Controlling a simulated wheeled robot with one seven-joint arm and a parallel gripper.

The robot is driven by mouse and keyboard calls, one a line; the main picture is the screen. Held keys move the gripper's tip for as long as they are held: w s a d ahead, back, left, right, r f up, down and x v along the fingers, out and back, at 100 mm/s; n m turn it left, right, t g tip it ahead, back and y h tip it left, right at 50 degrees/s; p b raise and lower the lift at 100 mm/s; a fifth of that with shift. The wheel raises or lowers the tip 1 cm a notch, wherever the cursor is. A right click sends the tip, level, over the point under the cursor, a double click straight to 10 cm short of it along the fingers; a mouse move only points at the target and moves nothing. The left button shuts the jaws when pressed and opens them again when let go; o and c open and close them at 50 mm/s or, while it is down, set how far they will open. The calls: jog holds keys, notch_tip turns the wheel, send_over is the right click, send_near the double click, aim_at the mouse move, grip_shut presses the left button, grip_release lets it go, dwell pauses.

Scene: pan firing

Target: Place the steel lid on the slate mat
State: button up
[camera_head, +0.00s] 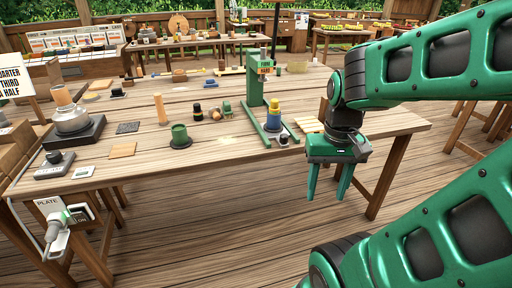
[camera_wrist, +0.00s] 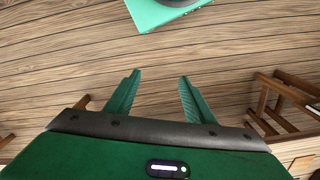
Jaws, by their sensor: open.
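A silvery, rounded metal piece (camera_head: 72,118) sits on a dark square base at the left end of the table, with a tan cylinder on top. It may be the steel lid, but I cannot tell for sure. A small dark grey square, which looks like the slate mat (camera_head: 128,127), lies flat to its right with nothing on it. My gripper (camera_head: 327,190) is open and empty, pointing down off the table's front right edge, far from both. The wrist view shows its two green fingers apart (camera_wrist: 159,78) over plank floor. Neither lid nor mat shows there.
A green press stand (camera_head: 255,95) with a blue and yellow piece rises near the table's right part. A dark green cup (camera_head: 180,136), a tan post (camera_head: 161,109) and a tan square (camera_head: 122,150) stand or lie between. The table's front middle is bare.

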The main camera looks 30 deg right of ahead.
jog(key=w+a+f+m+t+y, duration=0.15)
jog(key=w+f+m+y, duration=0.25)
jog(key=w+f, duration=0.55)
jog(key=w+f+m+t+y, duration=0.35)
jog(key=w+f, duration=0.35)
jog(key=w, duration=0.5)
jog(key=w+d+r+m+t, duration=0.7)
jog(key=w+d+m+t, duration=0.35)
jog(key=w+m, duration=0.2)
jog(key=shift+t, duration=0.45)
jog(key=x, duration=1)
jog(key=shift+a, duration=0.35)
grip_shut()
grip_release()
